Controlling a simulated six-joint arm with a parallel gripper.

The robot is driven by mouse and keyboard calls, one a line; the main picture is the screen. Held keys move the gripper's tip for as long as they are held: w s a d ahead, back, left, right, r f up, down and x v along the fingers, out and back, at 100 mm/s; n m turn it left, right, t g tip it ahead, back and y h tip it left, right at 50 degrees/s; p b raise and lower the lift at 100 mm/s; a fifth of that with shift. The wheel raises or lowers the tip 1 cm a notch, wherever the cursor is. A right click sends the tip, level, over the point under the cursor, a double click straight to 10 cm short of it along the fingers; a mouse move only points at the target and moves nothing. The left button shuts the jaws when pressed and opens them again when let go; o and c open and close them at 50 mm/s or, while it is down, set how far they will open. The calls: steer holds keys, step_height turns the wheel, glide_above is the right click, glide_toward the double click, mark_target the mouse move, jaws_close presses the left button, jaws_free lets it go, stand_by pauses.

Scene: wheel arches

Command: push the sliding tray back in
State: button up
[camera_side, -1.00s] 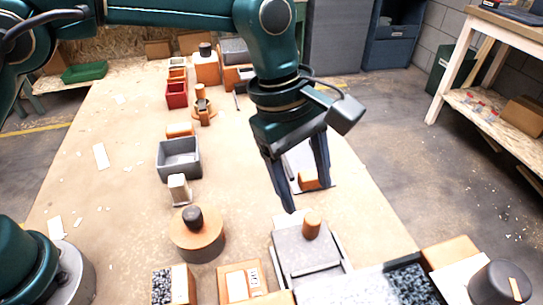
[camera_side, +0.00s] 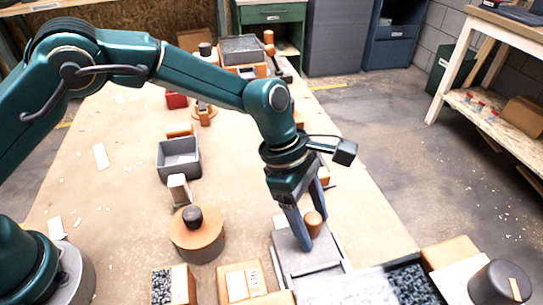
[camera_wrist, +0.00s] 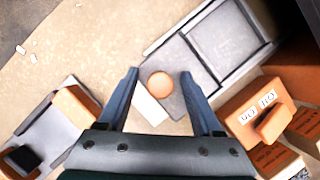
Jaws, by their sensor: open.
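The sliding tray (camera_side: 305,262) is a flat grey piece with an orange round knob (camera_side: 313,219) standing on its end, near the front of the bench in the side view. In the wrist view the grey tray (camera_wrist: 222,38) runs toward the upper right between pale rails, and the knob (camera_wrist: 160,85) shows from above. My gripper (camera_side: 314,230) is open and low over the tray, with one finger on each side of the knob. In the wrist view a gap shows between the knob and each finger of my gripper (camera_wrist: 160,73).
A round wooden block with a dark knob (camera_side: 196,235) stands left of the tray. A grey open box (camera_side: 179,159) lies farther back. Boxes with printed labels (camera_wrist: 262,112) crowd the tray's right side in the wrist view.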

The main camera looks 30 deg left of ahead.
steer(key=shift+c, duration=0.4)
jaws_close()
steer(key=shift+s, duration=0.1)
stand_by(1.0)
